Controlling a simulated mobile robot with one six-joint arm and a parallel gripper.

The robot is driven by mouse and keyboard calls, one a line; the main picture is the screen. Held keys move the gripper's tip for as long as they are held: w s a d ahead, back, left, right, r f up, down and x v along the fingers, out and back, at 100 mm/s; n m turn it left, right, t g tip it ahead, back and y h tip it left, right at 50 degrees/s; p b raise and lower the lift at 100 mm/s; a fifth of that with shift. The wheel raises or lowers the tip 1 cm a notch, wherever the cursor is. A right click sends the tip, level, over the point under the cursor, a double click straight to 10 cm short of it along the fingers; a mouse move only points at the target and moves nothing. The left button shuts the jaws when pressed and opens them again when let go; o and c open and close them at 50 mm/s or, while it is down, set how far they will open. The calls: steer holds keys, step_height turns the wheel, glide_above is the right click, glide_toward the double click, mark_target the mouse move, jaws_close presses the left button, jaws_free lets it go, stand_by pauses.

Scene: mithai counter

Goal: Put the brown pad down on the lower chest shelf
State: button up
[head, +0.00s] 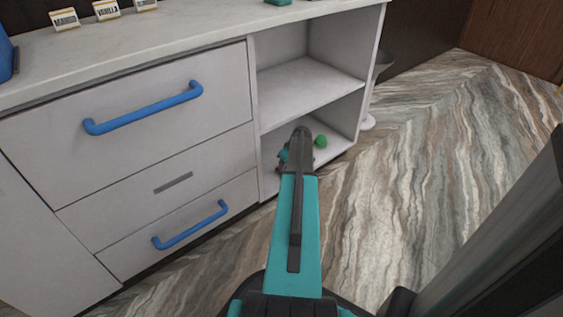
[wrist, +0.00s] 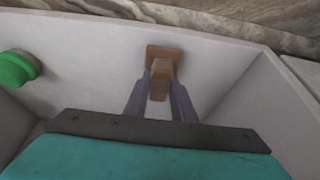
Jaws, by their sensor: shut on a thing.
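The brown pad (wrist: 163,52) is between the two fingers of my gripper (wrist: 160,82) in the wrist view. My gripper is shut on it. A pale surface of the lower chest shelf (wrist: 105,62) lies behind and around the pad; I cannot tell whether the pad touches it. In the head view my arm reaches into the open lower compartment, over the lower shelf (head: 338,146). There my arm hides the fingers and the pad.
A green round object (head: 320,141) is on the lower shelf beside my gripper; it also shows at the left of the wrist view (wrist: 16,68). The upper shelf (head: 308,84) is above. Blue-handled drawers (head: 145,108) are at left.

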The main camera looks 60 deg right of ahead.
steer(key=w, duration=0.1)
steer(key=w+d+b, duration=0.1)
steer(key=w, duration=0.1)
steer(key=shift+w+d+f, duration=0.15)
steer(key=shift+w, duration=0.1)
steer(key=shift+s+f+b, duration=0.1)
steer(key=shift+f+b, duration=0.1)
steer(key=shift+b, duration=0.45)
steer(key=shift+f, duration=0.1)
steer(key=o, duration=1)
steer(key=shift+p+v, duration=0.7)
steer(key=shift+v, duration=0.15)
steer(key=s+a+p, duration=0.1)
steer(key=s, duration=0.2)
steer(key=s+a+p, duration=0.1)
steer(key=s, duration=0.3)
steer(key=s+a+p, duration=0.1)
steer(key=s+a, duration=0.1)
steer(key=s, duration=0.2)
steer(key=shift+s+f+p, duration=0.1)
steer(key=shift+p, duration=0.2)
